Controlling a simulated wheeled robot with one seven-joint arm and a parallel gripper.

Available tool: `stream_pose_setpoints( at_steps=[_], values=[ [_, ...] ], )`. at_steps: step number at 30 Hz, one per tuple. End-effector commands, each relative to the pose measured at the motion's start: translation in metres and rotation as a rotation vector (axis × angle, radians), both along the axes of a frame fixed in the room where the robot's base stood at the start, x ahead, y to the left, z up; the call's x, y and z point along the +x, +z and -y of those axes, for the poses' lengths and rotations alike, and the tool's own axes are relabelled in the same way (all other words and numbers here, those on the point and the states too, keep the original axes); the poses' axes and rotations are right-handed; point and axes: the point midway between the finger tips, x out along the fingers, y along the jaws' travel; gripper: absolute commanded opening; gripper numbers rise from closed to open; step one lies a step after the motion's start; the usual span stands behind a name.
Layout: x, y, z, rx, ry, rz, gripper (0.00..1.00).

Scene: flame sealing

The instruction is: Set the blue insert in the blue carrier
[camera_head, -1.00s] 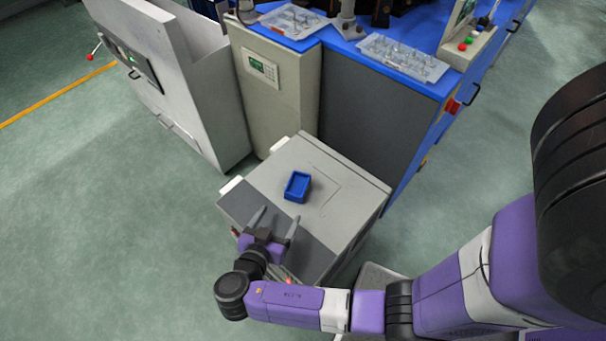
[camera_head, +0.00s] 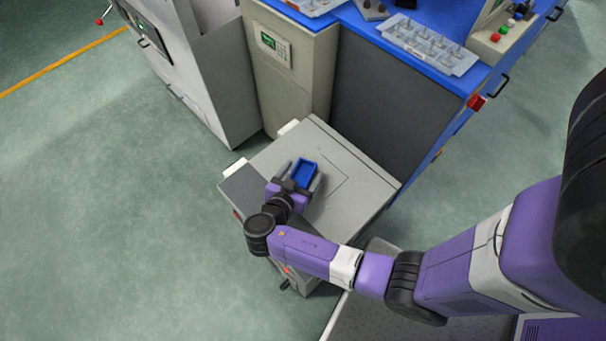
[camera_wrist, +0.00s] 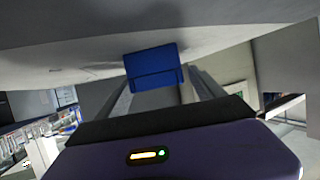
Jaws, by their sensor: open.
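A small blue open box (camera_head: 306,172) sits on the pale grey cabinet top (camera_head: 345,190). It is the only loose blue piece I can make out, and I cannot tell whether it is the insert or the carrier. My gripper (camera_head: 303,178) is open, with one finger on each side of the box. In the wrist view the blue box (camera_wrist: 152,69) shows between and beyond the two fingers (camera_wrist: 160,80). I cannot tell whether the fingers touch it.
A blue-topped workbench (camera_head: 352,18) behind the cabinet holds clear trays (camera_head: 428,46) with small parts. A beige unit with a keypad (camera_head: 293,75) and a grey-white machine (camera_head: 205,70) stand at the back left. Free green floor (camera_head: 110,220) lies to the left.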

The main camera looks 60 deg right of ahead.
Motion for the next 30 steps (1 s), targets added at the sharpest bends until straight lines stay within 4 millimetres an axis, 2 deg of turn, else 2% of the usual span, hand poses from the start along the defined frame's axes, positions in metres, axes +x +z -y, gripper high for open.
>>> stream_pose_setpoints(
  at_steps=[3, 10, 21, 23, 30],
  values=[
    [0.0006, -0.0032, 0.0073, 0.0, 0.0, 0.0, 0.78],
    [0.001, -0.0035, 0.0081, 0.0, 0.001, 0.0, 0.78],
    [0.001, -0.0033, 0.0079, 0.0, 0.001, 0.0, 0.06],
    [0.0013, -0.0029, 0.0079, -0.001, 0.001, 0.001, 0.0],
    [0.0013, -0.0008, 0.0079, -0.001, 0.001, 0.001, 0.0]
  ],
)
